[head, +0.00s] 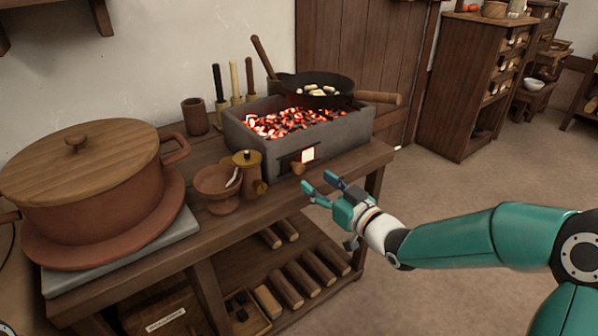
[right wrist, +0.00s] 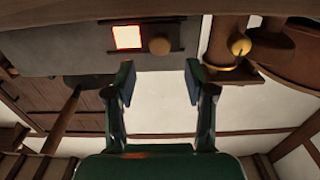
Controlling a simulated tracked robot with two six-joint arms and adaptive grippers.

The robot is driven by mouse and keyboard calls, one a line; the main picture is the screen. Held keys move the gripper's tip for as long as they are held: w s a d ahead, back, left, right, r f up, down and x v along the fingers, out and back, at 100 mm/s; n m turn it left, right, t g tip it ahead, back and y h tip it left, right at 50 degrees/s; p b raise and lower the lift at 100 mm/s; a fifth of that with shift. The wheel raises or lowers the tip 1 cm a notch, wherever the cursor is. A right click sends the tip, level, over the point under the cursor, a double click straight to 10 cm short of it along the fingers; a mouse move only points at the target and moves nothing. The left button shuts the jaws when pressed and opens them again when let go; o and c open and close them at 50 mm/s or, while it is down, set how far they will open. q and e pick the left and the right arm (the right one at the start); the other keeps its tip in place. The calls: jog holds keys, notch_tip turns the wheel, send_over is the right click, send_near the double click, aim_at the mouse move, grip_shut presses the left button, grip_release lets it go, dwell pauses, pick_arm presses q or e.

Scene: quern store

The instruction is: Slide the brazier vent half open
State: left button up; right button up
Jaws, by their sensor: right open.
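The grey brazier (head: 345,138) stands on the wooden bench, full of glowing coals. Its vent is in the front wall, with a bright opening (head: 307,155) and a wooden knob (head: 298,168) beside it on a dark slide. In the right wrist view the opening (right wrist: 127,37) glows left of the knob (right wrist: 160,46). My right gripper (head: 319,182) is open and empty, just in front of the vent and apart from the knob. In the right wrist view its fingers (right wrist: 158,85) are spread, with the knob beyond the gap between them. My left gripper is not in view.
A black pan (head: 318,88) rests over the coals, its handle jutting right. A brass-lidded pot (head: 248,172) and a clay bowl (head: 216,186) stand close left of the vent. A large lidded pot (head: 85,185) fills the bench's left. The floor at right is clear.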

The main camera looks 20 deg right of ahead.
aim_at(301, 170)
jog(key=b+x, duration=0.1)
jog(key=x, duration=0.6)
jog(key=shift+w+a+f, duration=0.1)
jog(key=shift+w, duration=0.2)
grip_shut()
